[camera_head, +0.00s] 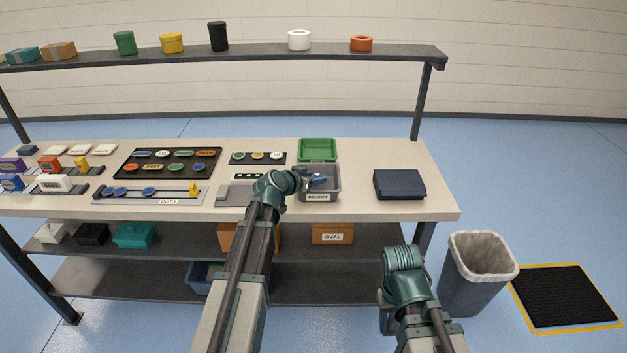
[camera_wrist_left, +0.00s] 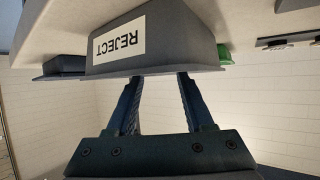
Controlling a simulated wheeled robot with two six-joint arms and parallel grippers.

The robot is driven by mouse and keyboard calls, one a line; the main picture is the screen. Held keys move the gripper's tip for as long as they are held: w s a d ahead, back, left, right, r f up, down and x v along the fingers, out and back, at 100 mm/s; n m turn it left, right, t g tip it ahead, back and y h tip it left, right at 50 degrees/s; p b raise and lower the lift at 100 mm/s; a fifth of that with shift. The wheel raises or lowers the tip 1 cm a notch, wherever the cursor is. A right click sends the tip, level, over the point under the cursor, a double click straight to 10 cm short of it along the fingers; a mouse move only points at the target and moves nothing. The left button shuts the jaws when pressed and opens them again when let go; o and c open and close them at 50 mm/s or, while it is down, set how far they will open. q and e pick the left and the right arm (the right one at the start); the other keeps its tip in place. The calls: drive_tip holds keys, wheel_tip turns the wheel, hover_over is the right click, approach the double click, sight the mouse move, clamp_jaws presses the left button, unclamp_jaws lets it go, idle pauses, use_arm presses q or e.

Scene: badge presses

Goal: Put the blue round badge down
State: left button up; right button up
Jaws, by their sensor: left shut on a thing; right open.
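The blue round badge (camera_head: 318,177) shows as a small blue patch at my left gripper (camera_head: 311,181), over the grey bin labelled REJECT (camera_head: 318,196). My left gripper is shut on the badge. In the left wrist view, the two fingers of my left gripper (camera_wrist_left: 160,80) reach up to the REJECT bin (camera_wrist_left: 190,40), whose wall hides their tips; the badge is not visible there. I cannot tell whether the badge touches the bin. My right gripper (camera_head: 387,318) is open, low in front of the table and partly hidden by its own arm.
A green bin (camera_head: 318,150) stands behind the REJECT bin. A dark blue box (camera_head: 399,184) is to the right, with clear tabletop between. Left are a black badge tray (camera_head: 168,176) and the DOTS rack (camera_head: 150,203). A waste bin (camera_head: 470,290) stands on the floor.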

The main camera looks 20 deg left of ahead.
use_arm(q)
drive_tip(key=shift+f+b, duration=0.6)
drive_tip(key=shift+f, duration=0.05)
drive_tip(key=o, duration=1.3)
drive_tip(key=shift+r, duration=0.1)
drive_tip(key=shift+r+p, duration=0.55)
drive_tip(key=shift+p, duration=0.1)
drive_tip(key=p+v, duration=0.5)
drive_tip(key=v, duration=0.7)
